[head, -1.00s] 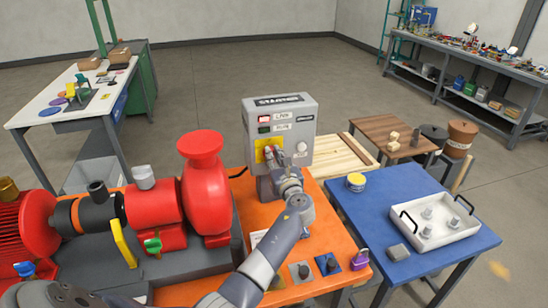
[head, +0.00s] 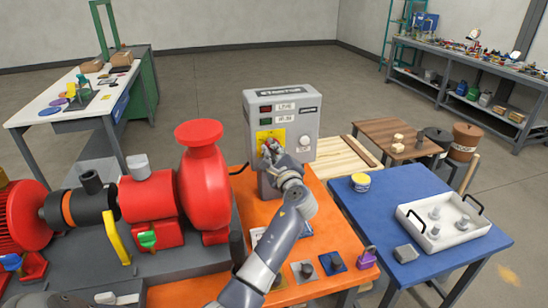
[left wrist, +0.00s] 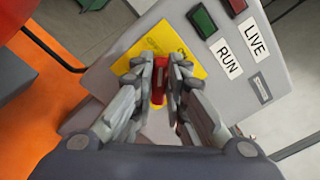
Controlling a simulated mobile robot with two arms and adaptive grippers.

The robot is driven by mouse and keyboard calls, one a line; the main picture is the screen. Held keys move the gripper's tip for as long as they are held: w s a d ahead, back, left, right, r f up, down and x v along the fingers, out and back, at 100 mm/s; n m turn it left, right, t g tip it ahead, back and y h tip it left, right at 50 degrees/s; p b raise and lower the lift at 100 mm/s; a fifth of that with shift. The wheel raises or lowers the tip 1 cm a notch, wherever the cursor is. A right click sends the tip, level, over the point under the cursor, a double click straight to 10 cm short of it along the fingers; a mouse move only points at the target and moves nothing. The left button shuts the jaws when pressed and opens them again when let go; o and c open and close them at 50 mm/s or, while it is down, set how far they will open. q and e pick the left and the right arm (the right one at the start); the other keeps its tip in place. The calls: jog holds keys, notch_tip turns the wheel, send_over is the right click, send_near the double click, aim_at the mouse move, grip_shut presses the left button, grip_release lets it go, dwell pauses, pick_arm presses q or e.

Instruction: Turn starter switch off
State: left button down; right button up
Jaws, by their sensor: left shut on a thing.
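The grey starter box (head: 292,106) stands upright on the orange skid. Its yellow switch plate (head: 264,134) is partly hidden by my gripper; it also shows in the left wrist view (left wrist: 194,62). My left gripper (head: 270,150) is at this plate. In the left wrist view, its fingers (left wrist: 166,75) are shut on the red switch handle (left wrist: 159,84), which shows between them. The red LIVE lamp (head: 266,109) and green RUN lamp (head: 265,121) look dark. My right gripper is not in view.
A red pump (head: 203,180) stands left of my arm. A padlock (head: 367,257) and small blocks sit on the skid's front edge. A blue table (head: 385,215) with a white tray (head: 407,211) is at right.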

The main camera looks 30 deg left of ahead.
pick_arm(q)
jog(key=shift+s+a+f+n+b, duration=0.1)
jog(key=shift+f+n+b, duration=0.1)
jog(key=shift+n+b, duration=1.2)
jog(key=shift+f+n+b, duration=0.25)
jog(key=shift+n+b, duration=0.9)
jog(key=shift+n, duration=0.4)
jog(key=shift+s+a+f+n+b, duration=0.1)
jog(key=shift+f+n+b, duration=0.1)
jog(key=shift+n+b, duration=1.2)
jog(key=c, duration=1.8)
grip_release()
jog(key=shift+d, duration=0.1)
jog(key=shift+o, duration=1)
jog(key=shift+r, duration=0.1)
jog(key=v, duration=1.2)
